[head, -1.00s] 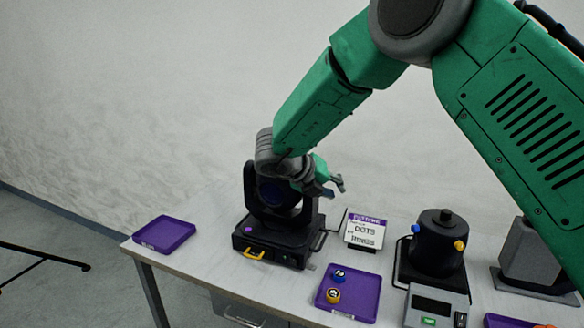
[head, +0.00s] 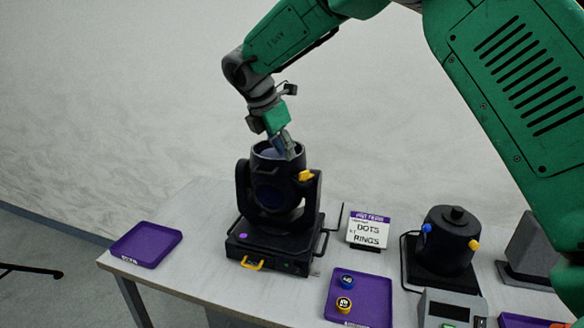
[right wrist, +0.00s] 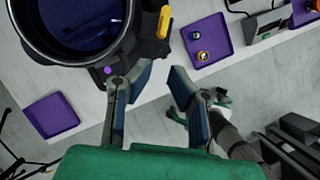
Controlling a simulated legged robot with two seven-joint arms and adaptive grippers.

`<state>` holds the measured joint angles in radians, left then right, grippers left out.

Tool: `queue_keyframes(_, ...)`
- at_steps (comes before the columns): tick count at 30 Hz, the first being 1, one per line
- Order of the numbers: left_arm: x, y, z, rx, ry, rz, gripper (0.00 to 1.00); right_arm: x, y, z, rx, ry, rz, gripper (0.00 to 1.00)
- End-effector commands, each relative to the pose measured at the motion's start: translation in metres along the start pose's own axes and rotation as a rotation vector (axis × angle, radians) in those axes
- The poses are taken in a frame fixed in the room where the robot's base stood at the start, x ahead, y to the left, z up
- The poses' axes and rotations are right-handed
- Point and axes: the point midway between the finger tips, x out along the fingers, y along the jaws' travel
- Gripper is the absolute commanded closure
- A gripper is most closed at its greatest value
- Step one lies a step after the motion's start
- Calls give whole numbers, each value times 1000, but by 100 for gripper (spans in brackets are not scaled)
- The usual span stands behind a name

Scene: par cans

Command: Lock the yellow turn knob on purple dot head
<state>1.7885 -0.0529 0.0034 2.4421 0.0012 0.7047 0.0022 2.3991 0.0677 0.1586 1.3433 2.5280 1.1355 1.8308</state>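The purple dot head is a black moving-head light (head: 274,190) on the table, with a purple dot (head: 243,236) on its base. Its yellow turn knob (head: 305,176) sits on the right arm of its yoke. My right gripper (head: 283,148) is above the head's open top, apart from the knob. In the right wrist view my right gripper (right wrist: 160,76) is open and empty, with the knob (right wrist: 163,22) beyond its fingertips and the purple dot (right wrist: 108,70) left of them. Green and grey parts, apparently my left arm and gripper (right wrist: 205,108), show there; its fingers are unclear.
An empty purple tray (head: 146,244) is at the left. Another purple tray (head: 372,310) holds blue and yellow round pieces. A sign (head: 368,230) stands behind it. A second black fixture (head: 450,240) with blue and yellow knobs stands at the right.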

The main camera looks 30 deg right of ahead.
Motion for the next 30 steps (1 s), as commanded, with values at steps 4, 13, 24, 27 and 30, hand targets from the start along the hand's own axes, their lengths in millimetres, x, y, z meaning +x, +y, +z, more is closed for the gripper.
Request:
queue_keyframes(4, -4, 1, -1, 2, 3, 1, 44, 39, -3, 10, 2, 11, -4, 84)
queue_keyframes(13, -8, 1, -2, 3, 3, 2, 44, 61, -3, 0, 0, -2, 1, 84)
queue_keyframes(24, -8, 0, -1, 1, 2, 1, 44, 62, -2, -4, -2, -4, 0, 100)
queue_keyframes(27, -8, 0, -1, 1, 2, 1, 44, 65, -2, 1, 1, 3, 4, 100)
queue_keyframes(30, -8, 1, -1, 2, 2, 1, 44, 69, -1, 6, 1, 7, 7, 100)
